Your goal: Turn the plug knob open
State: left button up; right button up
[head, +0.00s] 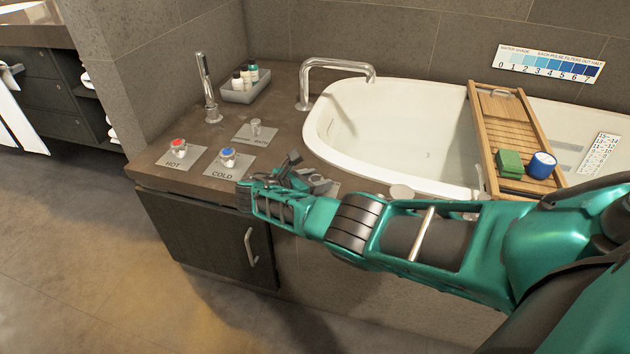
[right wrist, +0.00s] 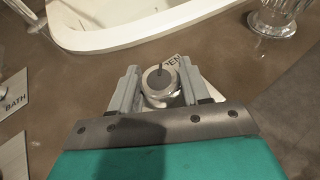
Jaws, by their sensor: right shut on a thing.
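The plug knob (right wrist: 159,86) shows in the right wrist view as a round metal knob with a dark line on its top, which points toward the far side. Part of a label ending in "EN" shows just behind it. My right gripper (right wrist: 158,92) is shut on the plug knob, one finger on each side. In the head view my right gripper (head: 300,180) is at the counter's front edge and hides the knob; part of its plate (head: 333,189) shows beside the fingers. My left gripper is not in view.
The hot knob (head: 178,147), cold knob (head: 228,156) and another knob (head: 256,127) stand left of my gripper. The bathtub (head: 345,120) lies behind, with a wooden caddy (head: 482,130) across it. A clear glass (right wrist: 278,18) stands to the right in the wrist view.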

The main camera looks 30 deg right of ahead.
jog(key=shift+d, duration=0.15)
jog(key=o, duration=1)
jog(key=shift+c, duration=0.2)
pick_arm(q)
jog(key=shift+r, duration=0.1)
pick_arm(e)
jog(key=shift+a+r, duration=0.25)
jog(key=shift+a, duration=0.25)
pick_arm(q)
jog(key=p, duration=0.1)
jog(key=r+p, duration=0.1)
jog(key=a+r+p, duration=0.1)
jog(key=p, duration=0.1)
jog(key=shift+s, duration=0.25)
pick_arm(e)
jog(key=v, duration=1.2)
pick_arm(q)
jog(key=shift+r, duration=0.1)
pick_arm(e)
jog(key=shift+f, duration=0.1)
